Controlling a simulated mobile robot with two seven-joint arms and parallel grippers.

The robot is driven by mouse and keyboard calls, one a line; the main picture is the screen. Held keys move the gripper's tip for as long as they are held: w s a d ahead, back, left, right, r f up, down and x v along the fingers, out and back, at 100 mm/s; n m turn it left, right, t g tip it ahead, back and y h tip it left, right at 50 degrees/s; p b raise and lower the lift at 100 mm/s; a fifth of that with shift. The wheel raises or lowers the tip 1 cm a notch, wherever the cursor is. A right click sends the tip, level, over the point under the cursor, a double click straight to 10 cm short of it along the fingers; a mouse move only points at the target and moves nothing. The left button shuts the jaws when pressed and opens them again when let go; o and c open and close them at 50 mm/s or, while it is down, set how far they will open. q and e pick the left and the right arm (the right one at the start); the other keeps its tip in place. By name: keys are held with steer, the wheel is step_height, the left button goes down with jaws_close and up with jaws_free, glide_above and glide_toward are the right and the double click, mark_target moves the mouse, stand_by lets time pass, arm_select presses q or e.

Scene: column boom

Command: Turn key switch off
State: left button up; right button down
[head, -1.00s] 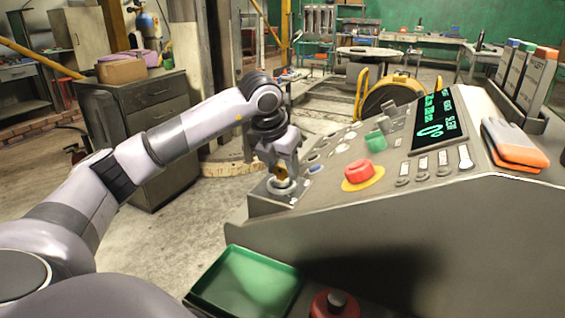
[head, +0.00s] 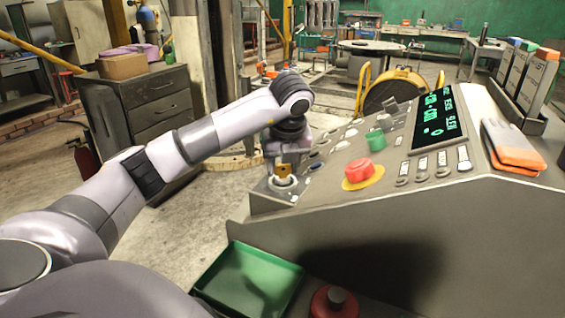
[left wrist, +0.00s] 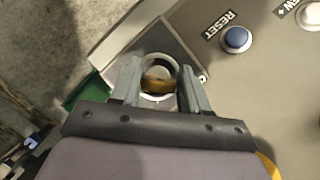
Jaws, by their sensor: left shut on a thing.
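The key switch (head: 283,183) is a round metal collar at the near left corner of the sloping control console. A brass key (head: 284,170) stands in it. In the left wrist view the key (left wrist: 158,84) lies crosswise between the two fingers, inside the ring of the switch (left wrist: 157,98). My left gripper (head: 283,166) is over the switch and shut on the key; it also shows in the left wrist view (left wrist: 160,86). My right gripper is in neither view.
The console (head: 400,205) carries a red mushroom button (head: 359,170), a green knob (head: 376,140), a blue RESET button (left wrist: 236,39) and a green display (head: 436,118). Orange-grey gloves (head: 514,146) lie at right. A green tray (head: 247,283) is below.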

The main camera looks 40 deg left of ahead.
arm_select(q)
steer(key=shift+n, duration=0.3)
steer(key=shift+a+r, duration=0.1)
steer(key=o, duration=1)
steer(key=shift+c, duration=0.2)
steer(key=p+v, duration=0.1)
steer(key=v, duration=0.6)
steer(key=shift+p, duration=0.4)
